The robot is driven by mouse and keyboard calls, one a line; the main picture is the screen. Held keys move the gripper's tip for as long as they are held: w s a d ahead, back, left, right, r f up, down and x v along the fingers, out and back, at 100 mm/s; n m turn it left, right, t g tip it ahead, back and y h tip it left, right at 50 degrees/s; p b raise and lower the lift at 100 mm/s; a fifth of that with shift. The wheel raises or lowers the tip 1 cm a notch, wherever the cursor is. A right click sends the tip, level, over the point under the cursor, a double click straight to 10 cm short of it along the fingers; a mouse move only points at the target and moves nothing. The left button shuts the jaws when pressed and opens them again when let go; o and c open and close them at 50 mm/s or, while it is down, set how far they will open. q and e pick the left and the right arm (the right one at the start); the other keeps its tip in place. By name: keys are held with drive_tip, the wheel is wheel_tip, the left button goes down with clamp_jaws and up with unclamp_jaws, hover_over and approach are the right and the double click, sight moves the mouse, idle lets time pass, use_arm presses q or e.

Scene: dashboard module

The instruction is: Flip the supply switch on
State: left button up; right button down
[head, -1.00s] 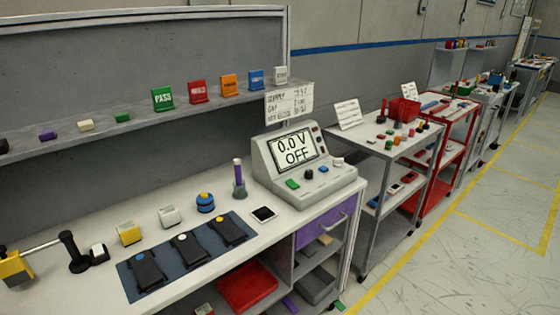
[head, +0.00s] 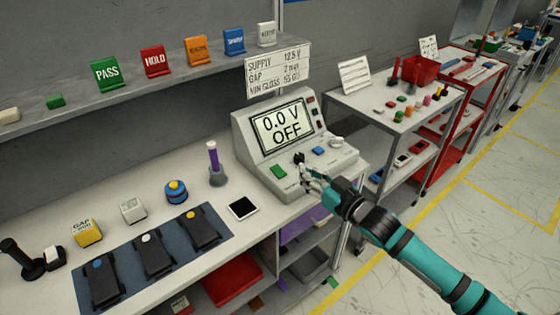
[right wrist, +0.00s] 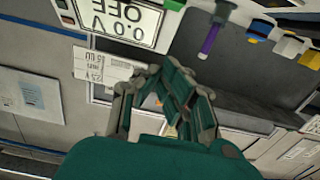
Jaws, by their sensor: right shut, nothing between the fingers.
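The grey supply console (head: 295,150) stands on the bench, and its screen (head: 281,127) reads 0.0 V OFF. Its sloped front panel carries a green control (head: 279,170), a black knob (head: 299,158), a blue control (head: 318,151) and a whitish control (head: 337,142). I cannot tell which of its controls is the supply switch. My right gripper (head: 308,177) is shut and empty, over the front of the panel just below the knob; contact is unclear. In the right wrist view the shut fingers (right wrist: 163,72) show, with the screen (right wrist: 118,18) upside down. My left gripper is out of view.
A blue mat (head: 128,266) holds dark devices. A sign (head: 278,72) hangs above the console. A grey cart (head: 372,135) stands to the right.

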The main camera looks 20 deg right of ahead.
drive_tip(key=p, duration=0.2)
hover_over(282, 173)
drive_tip(key=shift+s+f, duration=0.2)
drive_tip(key=f, duration=0.3)
drive_tip(key=shift+w, duration=0.2)
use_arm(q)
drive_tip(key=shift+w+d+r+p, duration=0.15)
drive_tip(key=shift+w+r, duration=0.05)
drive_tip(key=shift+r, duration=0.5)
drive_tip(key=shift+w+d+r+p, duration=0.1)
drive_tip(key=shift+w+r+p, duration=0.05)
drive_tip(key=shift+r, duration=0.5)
use_arm(e)
drive_tip(key=shift+f, duration=0.6)
drive_tip(key=shift+w, duration=0.1)
